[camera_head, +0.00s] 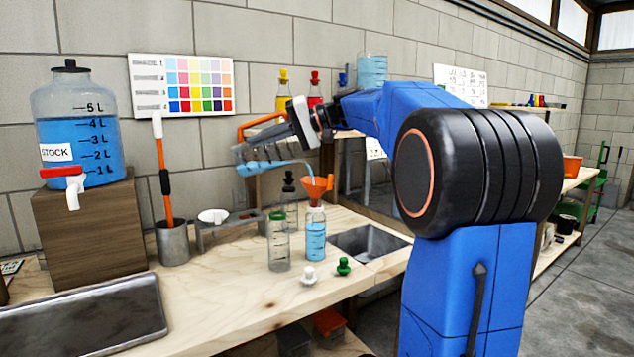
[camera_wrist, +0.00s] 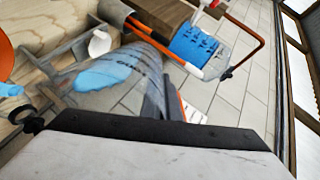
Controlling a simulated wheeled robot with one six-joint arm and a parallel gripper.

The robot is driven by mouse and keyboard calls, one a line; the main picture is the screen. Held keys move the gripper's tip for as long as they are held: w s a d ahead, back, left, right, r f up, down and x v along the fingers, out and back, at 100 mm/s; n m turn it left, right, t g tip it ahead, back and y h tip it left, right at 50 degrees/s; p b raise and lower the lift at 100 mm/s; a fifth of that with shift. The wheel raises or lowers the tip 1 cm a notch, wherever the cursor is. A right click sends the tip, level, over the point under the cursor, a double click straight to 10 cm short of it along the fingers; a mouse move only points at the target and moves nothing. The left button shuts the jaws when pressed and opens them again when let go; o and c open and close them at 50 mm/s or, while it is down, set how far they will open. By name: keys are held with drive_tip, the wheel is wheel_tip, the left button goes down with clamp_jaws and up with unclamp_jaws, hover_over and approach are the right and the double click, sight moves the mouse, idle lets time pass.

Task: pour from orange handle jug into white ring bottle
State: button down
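The clear orange handle jug (camera_head: 262,166) is tilted nearly on its side in the air, with blue liquid in it. Its orange handle (camera_head: 250,122) is at my gripper (camera_head: 268,134), which appears shut on the jug. A blue stream runs from the jug to an orange funnel (camera_head: 317,187). The funnel sits in the neck of the white ring bottle (camera_head: 316,238), which stands upright and holds blue liquid. In the wrist view the jug (camera_wrist: 125,72) lies tilted beyond my gripper, with blue liquid at its left end; the fingertips are hard to make out.
A clear bottle with a green ring (camera_head: 278,247) stands close left of the receiving bottle. A white stopper (camera_head: 308,276) and green stopper (camera_head: 344,266) lie in front. A sink (camera_head: 372,243) is right; a stock tank (camera_head: 80,125) and dark tray (camera_head: 85,317) are left.

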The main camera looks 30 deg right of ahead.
sight(240, 146)
drive_tip(key=shift+w+a+f+g+h, duration=0.15)
drive_tip(key=shift+a+f+g+h, duration=0.2)
drive_tip(key=shift+f, duration=0.2)
drive_tip(key=shift+w+a+f+g+h, duration=0.2)
drive_tip(key=shift+f+g+h, duration=0.15)
drive_tip(key=shift+f+h, duration=0.15)
drive_tip(key=shift+w+a+f+g+h+b, duration=0.2)
drive_tip(key=shift+f+g+h, duration=0.2)
drive_tip(key=shift+f+h, duration=0.45)
drive_tip(key=shift+w+a+f+g+h+b, duration=0.15)
drive_tip(key=shift+f+g+h, duration=0.35)
drive_tip(key=shift+f, duration=0.5)
drive_tip(key=shift+a+g+h, duration=0.25)
drive_tip(key=shift+g+h, duration=0.15)
drive_tip(key=shift+h, duration=0.3)
drive_tip(key=shift+w+a+f+g+h+b, duration=0.3)
drive_tip(key=shift+a+g+h, duration=0.15)
drive_tip(key=shift+h, duration=0.25)
drive_tip(key=shift+w+a+f+g+h+b, duration=0.25)
drive_tip(key=shift+w+a+g+h+b, duration=0.15)
drive_tip(key=shift+h, duration=0.3)
drive_tip(key=shift+a+f+g+h, duration=0.2)
drive_tip(key=shift+f+g+h, duration=0.35)
drive_tip(key=shift+h, duration=0.25)
drive_tip(key=shift+w+a+f+g+h+b, duration=0.1)
drive_tip(key=shift+f+g+h+b, duration=0.45)
drive_tip(key=shift+h, duration=0.35)
drive_tip(key=shift+r, duration=2.45)
